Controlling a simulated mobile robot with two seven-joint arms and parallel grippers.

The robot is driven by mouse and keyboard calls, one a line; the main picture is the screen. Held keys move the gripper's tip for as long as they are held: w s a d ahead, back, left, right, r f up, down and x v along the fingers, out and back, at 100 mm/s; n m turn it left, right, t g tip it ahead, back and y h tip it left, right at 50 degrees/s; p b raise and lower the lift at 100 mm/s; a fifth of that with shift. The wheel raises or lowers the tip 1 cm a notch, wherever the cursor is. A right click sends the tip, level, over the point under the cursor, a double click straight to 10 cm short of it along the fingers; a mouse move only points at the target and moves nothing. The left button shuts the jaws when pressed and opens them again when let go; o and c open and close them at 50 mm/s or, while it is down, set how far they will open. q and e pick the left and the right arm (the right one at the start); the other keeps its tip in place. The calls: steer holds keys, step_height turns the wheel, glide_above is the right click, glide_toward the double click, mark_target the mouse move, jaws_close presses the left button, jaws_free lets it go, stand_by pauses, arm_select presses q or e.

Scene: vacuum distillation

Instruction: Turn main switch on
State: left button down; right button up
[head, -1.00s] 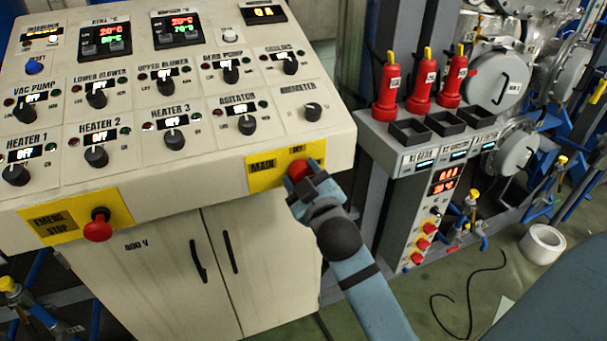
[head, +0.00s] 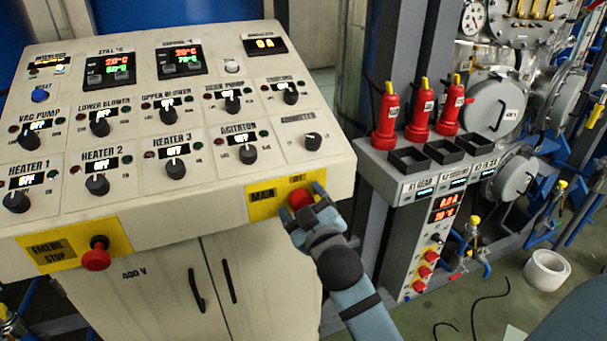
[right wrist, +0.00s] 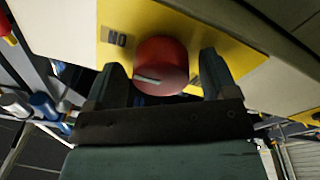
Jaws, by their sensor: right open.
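The main switch (head: 299,199) is a red knob on a yellow plate (head: 263,205) marked MAIN, on the front edge of the beige control panel (head: 210,203). My right gripper (head: 308,204) is at the knob, with its fingers open. In the right wrist view the red knob (right wrist: 161,66) with a pale pointer line sits between the two fingertips (right wrist: 160,75), one on each side. A small gap shows on each side there. The pointer line lies roughly level in that view. My left gripper is not in view.
A red emergency stop button (head: 96,256) is on a yellow plate at the panel's left front. Black knobs and displays cover the panel top.

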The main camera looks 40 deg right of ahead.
mark_target(303, 196)
step_height(303, 196, up, 20)
steer(key=p, duration=0.2)
steer(key=shift+f+p, duration=0.2)
steer(key=shift+p, duration=0.2)
steer(key=shift+f, duration=0.1)
